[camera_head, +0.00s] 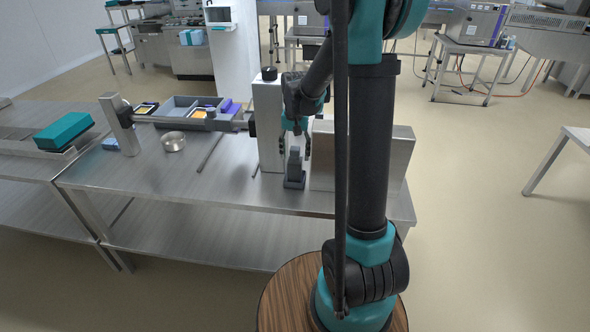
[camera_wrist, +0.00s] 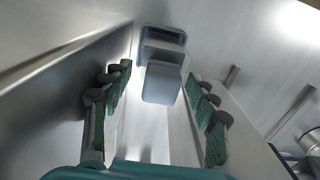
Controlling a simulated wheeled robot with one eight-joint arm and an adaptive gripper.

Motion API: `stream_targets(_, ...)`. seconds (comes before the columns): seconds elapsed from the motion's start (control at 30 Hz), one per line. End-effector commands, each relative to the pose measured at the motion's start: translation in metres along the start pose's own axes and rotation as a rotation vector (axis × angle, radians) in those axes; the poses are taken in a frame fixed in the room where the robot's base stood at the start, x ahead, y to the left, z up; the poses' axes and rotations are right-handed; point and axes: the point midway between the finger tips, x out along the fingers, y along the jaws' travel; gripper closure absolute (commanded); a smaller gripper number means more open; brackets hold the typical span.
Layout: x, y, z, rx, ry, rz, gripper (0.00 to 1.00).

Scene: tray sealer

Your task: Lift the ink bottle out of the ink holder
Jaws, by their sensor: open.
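The ink bottle (camera_head: 294,162) is a small dark grey bottle standing upright in the ink holder (camera_head: 294,183), a low dark block near the front edge of the steel table. In the wrist view the bottle (camera_wrist: 161,85) shows as a grey-blue block, with the darker holder (camera_wrist: 174,37) beyond it. My gripper (camera_head: 295,143) is above the bottle and points down, its fingers open to either side. In the wrist view the open green fingers (camera_wrist: 160,80) flank the line to the bottle, with visible gaps. The bottle's lower part is hidden inside the holder.
A tall pale housing (camera_head: 269,125) with a black knob stands close left of the holder. A steel box (camera_head: 322,163) stands close on the right. Farther left are a round metal dish (camera_head: 173,141), a grey divided bin (camera_head: 176,104) and a rod (camera_head: 210,152).

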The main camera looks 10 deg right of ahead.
Motion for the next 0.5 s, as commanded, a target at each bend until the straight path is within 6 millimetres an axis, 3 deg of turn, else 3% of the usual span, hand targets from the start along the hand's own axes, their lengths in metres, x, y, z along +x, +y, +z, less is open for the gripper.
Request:
stream_targets(0.2,0.03,0.0,-0.001,0.0,0.0,0.0,0.41)
stream_targets(0.5,0.037,0.0,0.0,0.0,0.0,0.0,0.41)
